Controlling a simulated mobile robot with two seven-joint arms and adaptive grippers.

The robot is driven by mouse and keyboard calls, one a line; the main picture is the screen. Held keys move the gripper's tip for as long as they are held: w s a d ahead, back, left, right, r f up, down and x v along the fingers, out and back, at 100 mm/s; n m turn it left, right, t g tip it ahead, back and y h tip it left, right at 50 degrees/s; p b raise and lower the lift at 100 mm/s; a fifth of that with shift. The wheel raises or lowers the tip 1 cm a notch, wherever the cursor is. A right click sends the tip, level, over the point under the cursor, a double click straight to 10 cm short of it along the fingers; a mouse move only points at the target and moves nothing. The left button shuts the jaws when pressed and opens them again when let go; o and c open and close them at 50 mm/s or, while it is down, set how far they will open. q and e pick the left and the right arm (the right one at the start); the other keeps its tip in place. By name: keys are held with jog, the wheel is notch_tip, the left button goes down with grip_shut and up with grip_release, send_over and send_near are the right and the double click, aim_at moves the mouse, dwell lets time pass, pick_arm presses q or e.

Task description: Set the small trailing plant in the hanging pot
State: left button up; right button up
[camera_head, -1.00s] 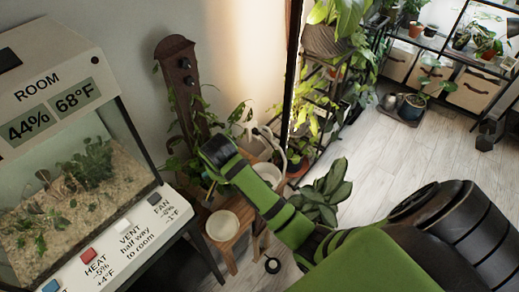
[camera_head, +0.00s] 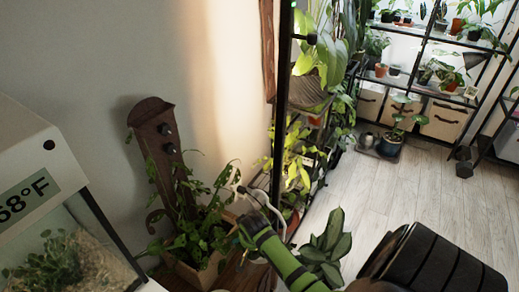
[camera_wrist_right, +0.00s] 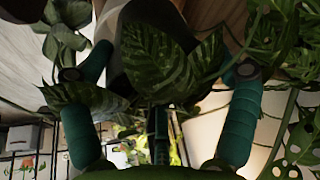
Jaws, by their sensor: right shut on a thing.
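My right arm reaches in from the lower right of the head view, and its gripper (camera_head: 242,232) is among trailing leaves beside a white curved hanger (camera_head: 256,196). In the right wrist view the two teal fingers (camera_wrist_right: 160,95) stand on either side of a pot (camera_wrist_right: 113,25) with a pale side, partly hidden by patterned leaves. The gripper is shut on this potted plant, whose broad leaf (camera_wrist_right: 160,65) hangs between the fingers. I cannot pick out the hanging pot with certainty. My left gripper is out of view.
A trailing plant (camera_head: 190,222) grows from a wooden planter (camera_head: 192,274) before a brown board with knobs (camera_head: 160,130). The terrarium (camera_head: 95,255) is at the lower left. A shelf rack of plants stands behind, its dark upright (camera_head: 284,100) close to my arm.

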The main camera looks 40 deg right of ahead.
jog(key=shift+w+d+f, duration=0.15)
jog(key=shift+d+f, duration=0.05)
jog(key=shift+d, duration=0.2)
jog(key=shift+w+d+f, duration=0.1)
jog(key=shift+d+f, duration=0.1)
jog(key=shift+d, duration=0.2)
jog(key=shift+w+d+f+b, duration=0.25)
jog(key=shift+d+f, duration=0.35)
jog(key=shift+d, duration=0.2)
jog(key=shift+w+d+f+b, duration=0.25)
jog(key=shift+d+f, duration=0.3)
jog(key=shift+d, duration=0.2)
jog(key=shift+s, duration=0.1)
jog(key=shift+f, duration=0.6)
jog(key=o, duration=1.2)
